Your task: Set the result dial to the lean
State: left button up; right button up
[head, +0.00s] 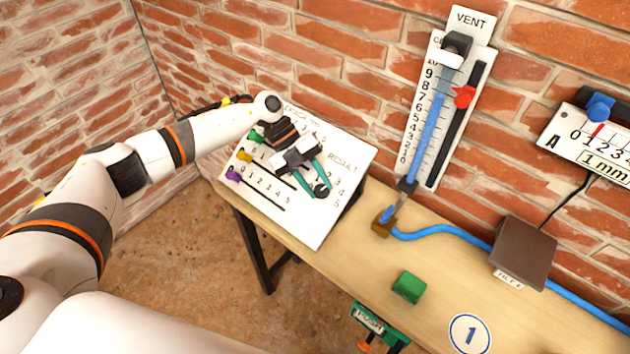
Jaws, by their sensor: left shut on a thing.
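A white sloped board (335,150) marked RESULT stands on the left end of the bench. My left gripper (313,182) reaches over it, its teal fingers shut around the dark knob of the result dial (321,190). The numbers 3, 4 and 5 show to the right of the dial; my gripper hides the rest of its scale and I cannot read its setting. Gauge A (588,148), a white plate marked 1 mm on the right wall, has a red pointer (597,130) near 1 or 2. My right gripper is not in view.
Green, yellow and purple sliders (234,174) sit on the board's left side. A tall VENT scale (424,110) with blue tube and red pointer hangs on the brick wall. A green block (408,287) and a brown box (523,252) are on the bench (450,275).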

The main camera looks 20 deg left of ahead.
pick_arm(q)
jog(key=shift+s+f, duration=0.1)
jog(key=o, duration=1)
jog(key=shift+c, duration=0.2)
jog(key=b+v, duration=0.3)
jog(key=v, duration=0.9)
jog(key=shift+d, duration=0.1)
